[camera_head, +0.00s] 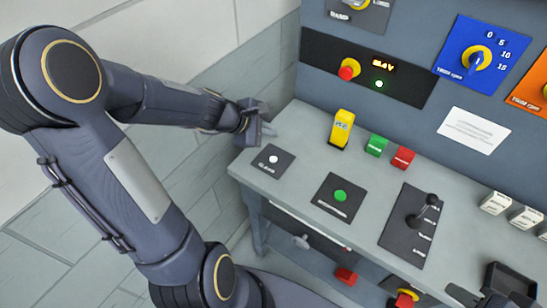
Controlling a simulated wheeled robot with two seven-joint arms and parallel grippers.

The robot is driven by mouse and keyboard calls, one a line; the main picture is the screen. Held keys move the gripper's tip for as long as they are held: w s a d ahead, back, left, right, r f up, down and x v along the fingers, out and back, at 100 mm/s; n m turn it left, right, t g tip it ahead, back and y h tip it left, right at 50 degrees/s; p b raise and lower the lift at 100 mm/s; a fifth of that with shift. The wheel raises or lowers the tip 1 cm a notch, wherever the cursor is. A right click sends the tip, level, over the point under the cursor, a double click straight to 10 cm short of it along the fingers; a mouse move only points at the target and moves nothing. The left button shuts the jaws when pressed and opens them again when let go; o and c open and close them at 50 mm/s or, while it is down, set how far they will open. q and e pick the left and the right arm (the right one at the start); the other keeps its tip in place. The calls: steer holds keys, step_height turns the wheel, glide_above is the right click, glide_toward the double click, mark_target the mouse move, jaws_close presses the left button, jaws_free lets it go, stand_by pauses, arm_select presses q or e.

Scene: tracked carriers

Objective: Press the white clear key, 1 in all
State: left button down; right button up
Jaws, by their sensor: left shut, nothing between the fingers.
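The white clear key (273,159) is a small round white button on a dark square plate (264,165) at the left end of the grey bench. Its plate has small lettering, too small to read surely. My left gripper (267,131) comes in from the left and is shut and empty. In the picture it is just above and left of the white key, apart from it. The key top is in plain view, with nothing covering it.
A green button (340,196) on a dark plate and a black lever (423,211) stand further right on the bench (300,170). A yellow block (341,130), green block (376,145) and red block (403,158) stand behind.

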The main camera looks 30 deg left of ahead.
mark_target(270, 161)
arm_select(q)
steer(key=shift+f+b, duration=4)
steer(key=shift+f, duration=0.3)
steer(key=shift+f, duration=0.1)
steer(key=shift+f+b, duration=0.35)
steer(key=shift+b, duration=0.05)
steer(key=shift+f+b, duration=0.4)
steer(key=shift+b, duration=0.05)
steer(key=shift+r, duration=0.15)
steer(key=shift+r+p, duration=0.7)
steer(key=shift+p, duration=0.05)
steer(key=shift+r, duration=0.1)
step_height(270, 161, up, 5)
steer(key=p, duration=0.4)
steer(key=shift+p, duration=0.3)
